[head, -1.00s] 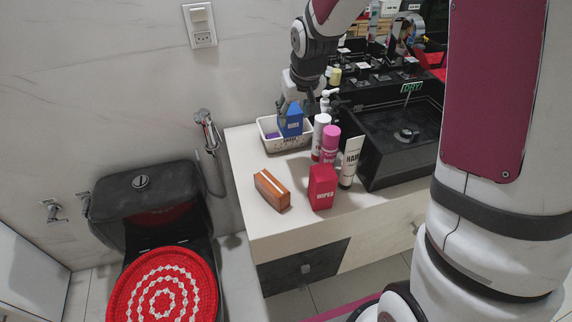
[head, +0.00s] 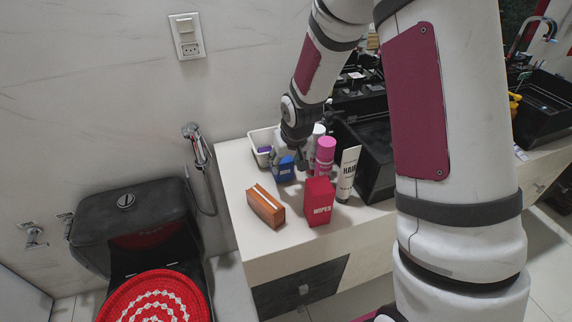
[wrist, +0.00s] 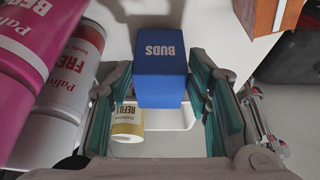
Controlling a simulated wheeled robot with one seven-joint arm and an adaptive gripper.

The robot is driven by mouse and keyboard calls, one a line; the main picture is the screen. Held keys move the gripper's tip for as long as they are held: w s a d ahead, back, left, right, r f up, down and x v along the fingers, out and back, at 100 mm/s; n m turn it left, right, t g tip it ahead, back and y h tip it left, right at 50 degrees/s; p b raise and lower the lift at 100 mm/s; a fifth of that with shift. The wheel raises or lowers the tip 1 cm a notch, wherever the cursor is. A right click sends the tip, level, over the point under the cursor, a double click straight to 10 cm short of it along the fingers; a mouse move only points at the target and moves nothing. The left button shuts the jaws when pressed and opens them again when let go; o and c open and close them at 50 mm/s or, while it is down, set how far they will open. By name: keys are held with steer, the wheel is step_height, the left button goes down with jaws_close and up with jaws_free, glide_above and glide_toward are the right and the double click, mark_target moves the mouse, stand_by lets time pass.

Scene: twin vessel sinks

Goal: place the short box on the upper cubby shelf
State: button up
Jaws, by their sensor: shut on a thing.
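A small blue box marked BUDS (head: 286,170) is in my gripper (head: 286,155), low over the counter in front of the white tray. In the wrist view the blue box (wrist: 160,72) sits between the two teal-padded fingers of my gripper (wrist: 160,92), which are shut on its sides. I cannot tell whether its underside touches the counter. A red WIPES box (head: 319,202) and a brown wooden box (head: 266,206) stand on the counter nearer the front. No cubby shelf can be made out.
The white tray (head: 255,143) is behind the box. A pink can (head: 325,157), a white HAIR tube (head: 347,174) and a black sink (head: 372,165) crowd the right. The counter (head: 237,180) is clear at left. A toilet (head: 135,215) stands beyond that end.

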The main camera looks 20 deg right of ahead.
steer(key=shift+f, duration=0.55)
steer(key=shift+f, duration=0.1)
steer(key=o, duration=1.3)
steer(key=shift+f, duration=0.1)
steer(key=shift+o, duration=1.2)
